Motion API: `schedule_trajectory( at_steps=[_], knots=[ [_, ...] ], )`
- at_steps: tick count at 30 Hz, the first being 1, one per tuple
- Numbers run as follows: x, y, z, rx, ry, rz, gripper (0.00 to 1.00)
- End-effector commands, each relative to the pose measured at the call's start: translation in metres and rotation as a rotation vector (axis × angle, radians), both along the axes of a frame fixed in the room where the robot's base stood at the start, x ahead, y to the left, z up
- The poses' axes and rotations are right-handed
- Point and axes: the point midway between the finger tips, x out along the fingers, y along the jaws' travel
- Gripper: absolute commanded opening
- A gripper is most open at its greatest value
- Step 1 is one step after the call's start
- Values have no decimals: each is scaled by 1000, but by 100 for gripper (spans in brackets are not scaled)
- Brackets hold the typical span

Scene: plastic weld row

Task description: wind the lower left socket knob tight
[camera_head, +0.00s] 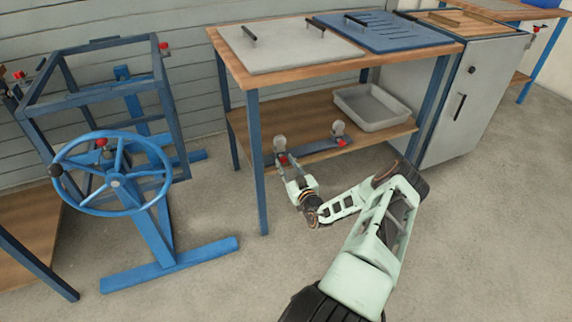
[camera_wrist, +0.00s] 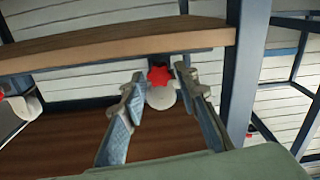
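The lower left socket knob (camera_head: 282,159) is a red, lobed knob on the left of a blue bar (camera_head: 318,149) at the lower shelf's front edge. A pale round socket (camera_head: 279,143) sits beside it. In the wrist view the red knob (camera_wrist: 160,75) lies between my fingertips, with the pale round part (camera_wrist: 161,97) right by it. My gripper (camera_head: 287,166) reaches up to the knob from the front. In the wrist view my gripper (camera_wrist: 160,74) is open, its fingers on either side of the knob with a narrow gap showing. Contact cannot be made out.
A second red knob (camera_head: 341,142) and pale socket (camera_head: 338,128) are at the bar's right. A grey tray (camera_head: 373,108) stands on the shelf (camera_head: 243,122). The blue table leg (camera_head: 258,165) is close left of my gripper. A blue handwheel stand (camera_head: 165,228) is further left.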

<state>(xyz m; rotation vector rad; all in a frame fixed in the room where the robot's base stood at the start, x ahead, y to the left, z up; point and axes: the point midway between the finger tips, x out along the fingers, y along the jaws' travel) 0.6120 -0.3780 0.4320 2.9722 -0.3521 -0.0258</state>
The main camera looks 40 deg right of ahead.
Motion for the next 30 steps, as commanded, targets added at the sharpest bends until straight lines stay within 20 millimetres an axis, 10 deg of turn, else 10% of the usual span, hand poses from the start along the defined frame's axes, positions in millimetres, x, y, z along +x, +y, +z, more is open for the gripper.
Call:
schedule_trajectory(
  at_steps=[7, 30],
  knots=[
    [0, 0, 0, 0, 0, 0, 0],
    [-1, 0, 0, -332, 82, -1, 0]
  ],
)
